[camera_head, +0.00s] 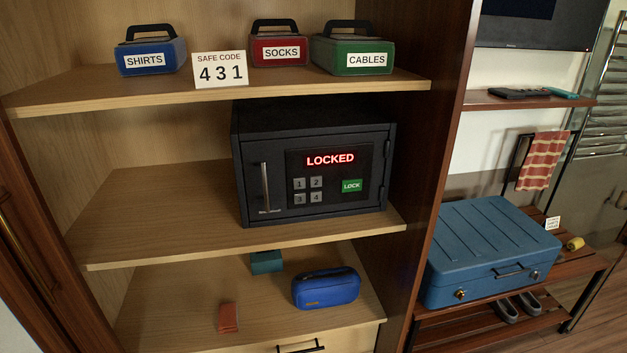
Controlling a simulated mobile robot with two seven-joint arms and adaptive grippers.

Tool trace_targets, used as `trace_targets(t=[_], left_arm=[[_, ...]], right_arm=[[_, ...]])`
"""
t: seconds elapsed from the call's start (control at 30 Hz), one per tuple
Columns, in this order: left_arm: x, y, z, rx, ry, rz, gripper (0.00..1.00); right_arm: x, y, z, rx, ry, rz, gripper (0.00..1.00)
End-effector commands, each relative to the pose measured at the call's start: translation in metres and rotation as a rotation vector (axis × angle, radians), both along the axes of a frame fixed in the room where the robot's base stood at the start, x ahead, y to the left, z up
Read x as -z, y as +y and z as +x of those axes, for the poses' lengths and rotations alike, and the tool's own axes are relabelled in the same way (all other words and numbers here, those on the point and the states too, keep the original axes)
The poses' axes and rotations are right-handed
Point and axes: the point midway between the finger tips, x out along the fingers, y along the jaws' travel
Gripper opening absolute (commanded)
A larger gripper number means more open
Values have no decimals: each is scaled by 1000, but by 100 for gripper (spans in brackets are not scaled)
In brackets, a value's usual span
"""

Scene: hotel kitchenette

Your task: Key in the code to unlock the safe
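A black safe (255,140) stands on the middle shelf of an open wooden cabinet. Its door is shut and its red display (330,159) reads LOCKED. Below the display is a keypad (308,191) with grey keys 1, 2, 3 and 4. A green LOCK button (352,186) is right of the keys, and a vertical silver handle (265,186) is on the left of the door. A white card (220,70) on the top shelf reads SAFE CODE 431. Neither of my grippers shows in this view.
Blue SHIRTS (152,55), red SOCKS (279,49) and green CABLES (352,51) boxes stand on the top shelf (100,92). A blue pouch (326,288) lies on the lower shelf. A blue case (490,245) sits on a bench at right. The space before the safe looks clear.

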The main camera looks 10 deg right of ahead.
Motion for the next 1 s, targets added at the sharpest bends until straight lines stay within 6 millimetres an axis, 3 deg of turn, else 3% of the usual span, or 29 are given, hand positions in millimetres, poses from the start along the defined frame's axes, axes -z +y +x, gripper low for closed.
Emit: trace_targets(t=[0.1, 0.13, 0.2, 0.23, 1.0], left_arm=[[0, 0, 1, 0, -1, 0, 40], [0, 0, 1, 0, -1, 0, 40], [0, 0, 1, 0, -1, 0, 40], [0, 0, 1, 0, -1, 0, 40], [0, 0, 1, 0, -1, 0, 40]], right_arm=[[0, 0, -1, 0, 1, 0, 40], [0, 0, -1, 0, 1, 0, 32], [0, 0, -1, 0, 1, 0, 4], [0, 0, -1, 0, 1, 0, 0], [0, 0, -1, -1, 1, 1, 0]])
